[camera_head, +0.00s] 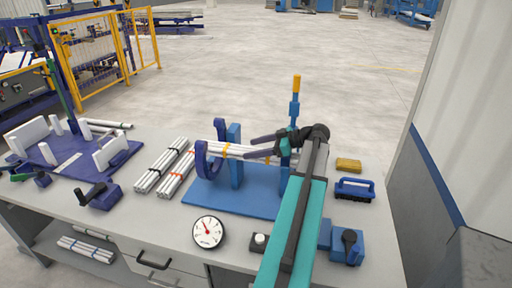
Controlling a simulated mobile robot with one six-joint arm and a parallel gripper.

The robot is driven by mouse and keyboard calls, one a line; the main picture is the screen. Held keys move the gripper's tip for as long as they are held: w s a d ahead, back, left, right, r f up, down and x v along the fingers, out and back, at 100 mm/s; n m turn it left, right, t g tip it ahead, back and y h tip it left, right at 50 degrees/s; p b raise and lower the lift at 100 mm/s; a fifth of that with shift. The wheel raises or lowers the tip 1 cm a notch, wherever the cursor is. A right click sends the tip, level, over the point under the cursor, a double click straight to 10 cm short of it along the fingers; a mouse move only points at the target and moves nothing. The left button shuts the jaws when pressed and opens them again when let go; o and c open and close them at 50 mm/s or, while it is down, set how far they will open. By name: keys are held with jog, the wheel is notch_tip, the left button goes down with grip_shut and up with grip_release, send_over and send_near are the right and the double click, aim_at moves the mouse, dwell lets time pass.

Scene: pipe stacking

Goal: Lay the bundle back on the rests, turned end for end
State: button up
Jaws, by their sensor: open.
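A bundle of pale pipes with an orange-yellow band (227,151) lies across a blue fixture (232,200). The fixture has a blue upright (236,171) and purple curved rests (202,160). My gripper (250,149) reaches in from the right with its purple fingers apart, at the right part of this bundle. The fingers appear to lie on either side of the pipes, but I cannot tell whether they touch them. The bundle's right end is partly hidden by my gripper and arm.
Two more bundles lie left of the fixture, one with dark bands (162,165) and one with orange bands (177,176). A blue post with a yellow top (296,88) stands behind my gripper. A dial gauge (208,232), a blue brush (355,189) and a purple tray (45,158) are on the bench.

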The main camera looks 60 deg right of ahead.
jog(key=shift+s+d, duration=0.1)
jog(key=shift+s, duration=0.2)
jog(key=b+v, duration=0.3)
jog(key=v, duration=0.7)
jog(key=shift+s+r, duration=0.15)
jog(key=shift+s, duration=0.05)
jog(key=shift+s+d+r, duration=0.15)
jog(key=shift+s+r, duration=0.1)
jog(key=shift+s, duration=0.15)
